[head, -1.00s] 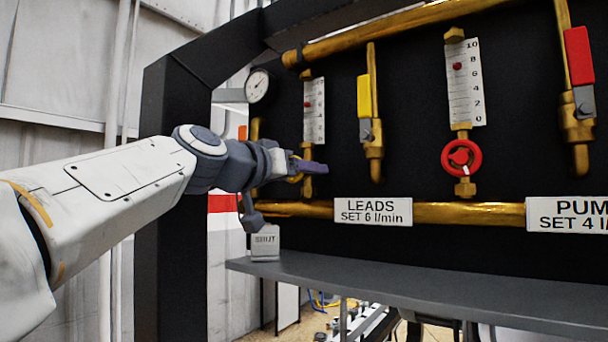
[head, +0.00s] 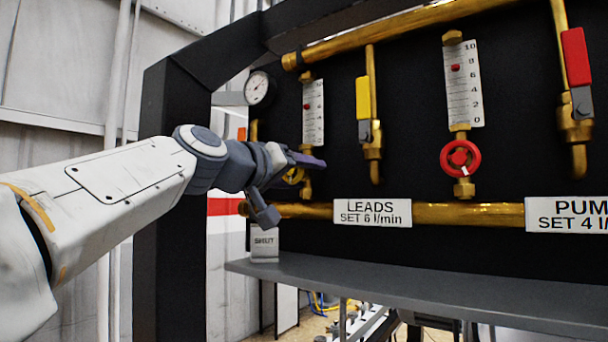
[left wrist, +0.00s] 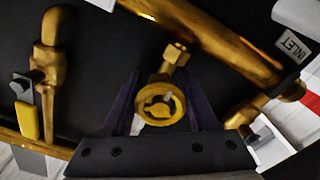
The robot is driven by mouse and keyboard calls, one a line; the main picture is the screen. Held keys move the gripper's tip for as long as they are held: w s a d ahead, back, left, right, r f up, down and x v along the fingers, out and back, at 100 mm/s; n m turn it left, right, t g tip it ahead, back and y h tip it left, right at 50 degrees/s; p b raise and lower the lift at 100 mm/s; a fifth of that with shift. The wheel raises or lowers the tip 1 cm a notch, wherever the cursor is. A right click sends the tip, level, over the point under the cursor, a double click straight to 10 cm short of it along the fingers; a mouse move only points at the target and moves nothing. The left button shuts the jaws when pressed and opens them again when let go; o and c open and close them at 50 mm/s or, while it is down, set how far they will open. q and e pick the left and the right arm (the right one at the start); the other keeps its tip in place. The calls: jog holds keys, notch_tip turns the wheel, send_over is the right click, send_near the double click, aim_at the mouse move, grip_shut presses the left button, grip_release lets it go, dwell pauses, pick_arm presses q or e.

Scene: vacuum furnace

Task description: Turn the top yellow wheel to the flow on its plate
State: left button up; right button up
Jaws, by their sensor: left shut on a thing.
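The yellow wheel (head: 292,176) sits on a brass valve below the left flow meter (head: 313,112). It also shows in the left wrist view (left wrist: 160,106). My left gripper (head: 298,167) is shut on the wheel, with a purple-grey finger on either side of its rim. The gripper hides part of the wheel in the head view. The meter's red float (head: 307,106) stands a little above mid-scale; its small numbers are hard to read. The plate (head: 372,212) below right reads LEADS, SET 6 l/min. My right gripper is out of view.
A yellow-handled valve (head: 363,98) stands right of the meter. Farther right are a red wheel (head: 460,158), a red-handled valve (head: 577,58) and the PUMP plate (head: 568,216). A gauge (head: 257,88) is at upper left. A grey ledge (head: 420,293) runs below.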

pick_arm(q)
jog(key=o, duration=1.4)
jog(key=shift+c, duration=0.2)
jog(key=b+v, duration=0.5)
jog(key=v, duration=0.5)
jog(key=shift+s+a, duration=0.15)
jog(key=shift+s, duration=0.05)
